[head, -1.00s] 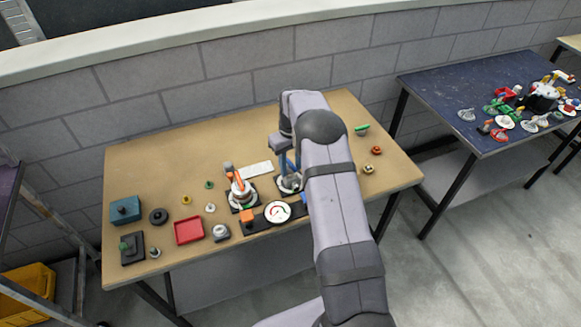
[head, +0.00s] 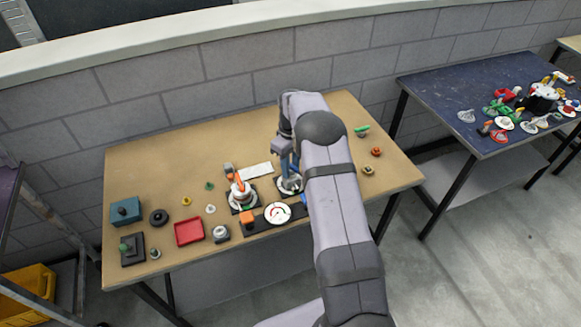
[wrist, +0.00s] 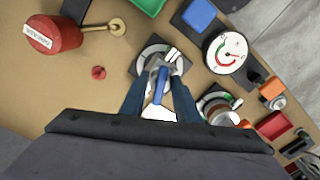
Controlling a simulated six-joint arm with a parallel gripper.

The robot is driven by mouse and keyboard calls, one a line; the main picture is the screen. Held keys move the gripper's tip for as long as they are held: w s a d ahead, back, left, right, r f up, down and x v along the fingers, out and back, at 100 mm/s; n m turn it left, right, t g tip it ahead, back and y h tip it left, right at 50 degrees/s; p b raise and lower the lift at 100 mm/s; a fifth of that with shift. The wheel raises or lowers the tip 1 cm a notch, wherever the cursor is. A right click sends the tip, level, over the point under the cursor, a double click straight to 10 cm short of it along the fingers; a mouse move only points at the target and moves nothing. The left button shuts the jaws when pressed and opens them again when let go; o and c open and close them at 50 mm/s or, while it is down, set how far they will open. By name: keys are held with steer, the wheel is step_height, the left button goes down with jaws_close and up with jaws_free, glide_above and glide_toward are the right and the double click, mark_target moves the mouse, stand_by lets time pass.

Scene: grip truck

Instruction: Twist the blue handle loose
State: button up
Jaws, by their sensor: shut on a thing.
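The blue handle (wrist: 158,78) sits on a round metal fitting with a dark square base (wrist: 143,66) in the wrist view. In the head view the metal fitting (head: 289,183) stands near the middle of the bench, partly behind my arm. My gripper (wrist: 158,98) is shut on the blue handle, with one bluish finger on each side of it. In the head view my gripper (head: 287,170) reaches down onto the fitting, and the handle cannot be told apart from the fingers there.
A similar fitting with an orange handle (head: 240,186) stands close on the left. A white dial gauge (head: 278,212) and an orange block (head: 247,217) are in front. A red tray (head: 189,231) lies further left. The bench's back left (head: 150,160) is clear.

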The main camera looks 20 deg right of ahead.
steer(key=shift+n, duration=0.6)
steer(key=shift+n, duration=1.1)
steer(key=o, duration=0.6)
steer(key=shift+c, duration=0.2)
steer(key=shift+r+p, duration=2.5)
steer(key=shift+r, duration=1.3)
